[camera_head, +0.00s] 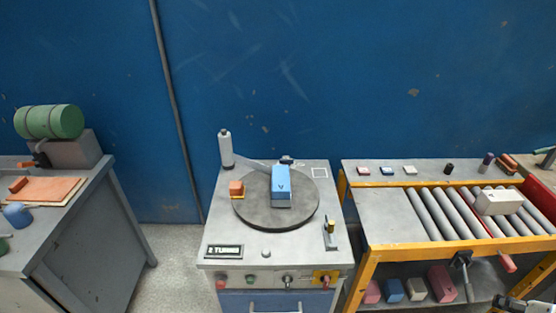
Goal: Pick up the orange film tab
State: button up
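A small orange block-like piece (236,187) sits at the left rim of the dark round turntable (255,217), on top of a grey machine cabinet (265,247). It is the clearest match for the orange film tab, but it is too small to tell for sure. A tiny orange-brown spot (265,157) shows behind the blue box (281,187) on the turntable. A dark jointed piece (512,303) at the bottom right corner looks like part of my gripper, cut off by the frame. It is far from the orange piece, and its fingers cannot be made out.
A grey post (226,148) with an arm stands behind the turntable. A yellow-framed roller conveyor (365,250) carrying a pale box (497,202) stands at right. A grey bench (95,215) with a green cylinder (49,121) stands at left. Bare floor (180,260) separates bench and cabinet.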

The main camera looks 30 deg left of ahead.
aim_at(235, 188)
jog(key=u, duration=1.7)
jog(key=i+j+z, duration=0.2)
jog(key=j, duration=0.3)
jog(key=i+j+z, duration=0.1)
jog(key=j+z, duration=0.15)
jog(key=j, duration=0.3)
jog(key=i+j+z, duration=0.2)
jog(key=j, duration=0.35)
jog(key=k, duration=0.1)
